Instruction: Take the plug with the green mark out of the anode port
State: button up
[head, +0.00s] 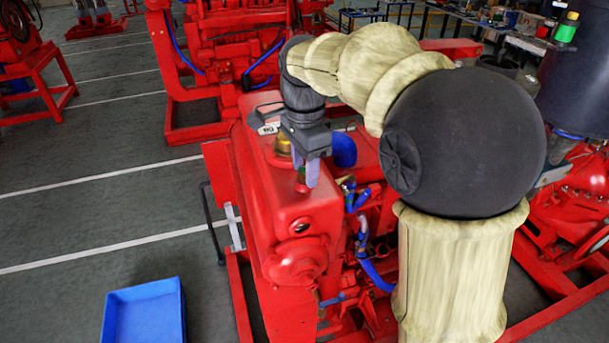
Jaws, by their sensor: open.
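My gripper (309,173) points down over the top of the red tank-like casing (288,210) of the pumpset. Its pale fingers are open. A small plug with a greenish top (301,174) shows beside and partly behind the fingers. Its lower part sits at the casing top near a brownish spot. I cannot tell whether the fingers surround it or touch it. A brass-coloured fitting (283,146) stands behind and left of the fingers on the same casing. The anode port itself is hidden or too small to make out.
A blue open bin (143,314) stands on the floor at lower left. Blue hoses (377,275) and red pipework lie right of the casing, close to my arm. Other red machines (225,60) stand behind.

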jog(key=shift+m, duration=1)
jog(key=shift+p, duration=0.3)
grip_shut()
